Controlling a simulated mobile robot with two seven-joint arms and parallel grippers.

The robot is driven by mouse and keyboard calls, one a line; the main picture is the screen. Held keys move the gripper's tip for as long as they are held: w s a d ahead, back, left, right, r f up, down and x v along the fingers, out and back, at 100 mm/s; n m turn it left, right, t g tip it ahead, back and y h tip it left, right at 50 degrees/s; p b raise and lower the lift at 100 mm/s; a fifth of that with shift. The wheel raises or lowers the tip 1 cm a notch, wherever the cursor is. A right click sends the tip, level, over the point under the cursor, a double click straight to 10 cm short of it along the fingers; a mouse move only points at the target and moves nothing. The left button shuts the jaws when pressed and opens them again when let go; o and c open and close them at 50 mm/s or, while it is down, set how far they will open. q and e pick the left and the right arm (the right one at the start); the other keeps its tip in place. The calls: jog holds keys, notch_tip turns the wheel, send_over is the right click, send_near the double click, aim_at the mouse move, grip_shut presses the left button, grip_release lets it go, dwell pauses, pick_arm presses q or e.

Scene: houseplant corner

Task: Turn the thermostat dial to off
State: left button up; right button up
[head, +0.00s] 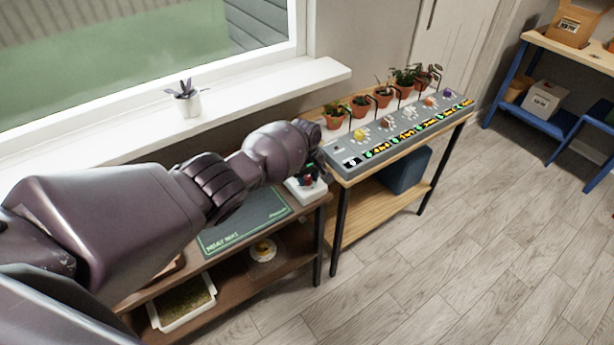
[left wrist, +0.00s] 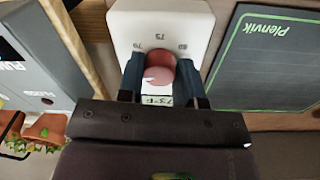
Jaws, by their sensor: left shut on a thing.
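The thermostat is a white box (left wrist: 192,17) with a round red dial (left wrist: 158,58) and printed numbers around it. In the head view the white box (head: 312,192) sits at the right end of the low wooden bench, mostly behind my gripper. My left gripper (left wrist: 160,84) is shut on the red dial, one dark finger on each side. A small white mark shows on the dial's face, and a small display with partly hidden characters shows just below it. In the head view my left gripper (head: 309,174) is over the box, its fingertips small and dark. My right gripper is not in view.
A dark green mat (head: 245,221) lies left of the thermostat. A grey control panel (head: 405,133) with several knobs and a row of potted plants stands close on the right. A window sill (head: 235,98) with a small white pot (head: 188,103) runs behind. The floor (head: 440,270) at right is clear.

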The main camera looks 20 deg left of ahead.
aim_at(306, 178)
pick_arm(q)
jog(key=o, duration=0.9)
jog(key=shift+o, duration=0.2)
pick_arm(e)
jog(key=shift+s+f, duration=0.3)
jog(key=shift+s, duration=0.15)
pick_arm(q)
jog(key=shift+r, duration=0.25)
notch_tip(306, 178, up, 10)
jog(key=p, duration=0.4)
jog(key=shift+s+a+r, duration=0.15)
jog(key=shift+a+r, duration=0.05)
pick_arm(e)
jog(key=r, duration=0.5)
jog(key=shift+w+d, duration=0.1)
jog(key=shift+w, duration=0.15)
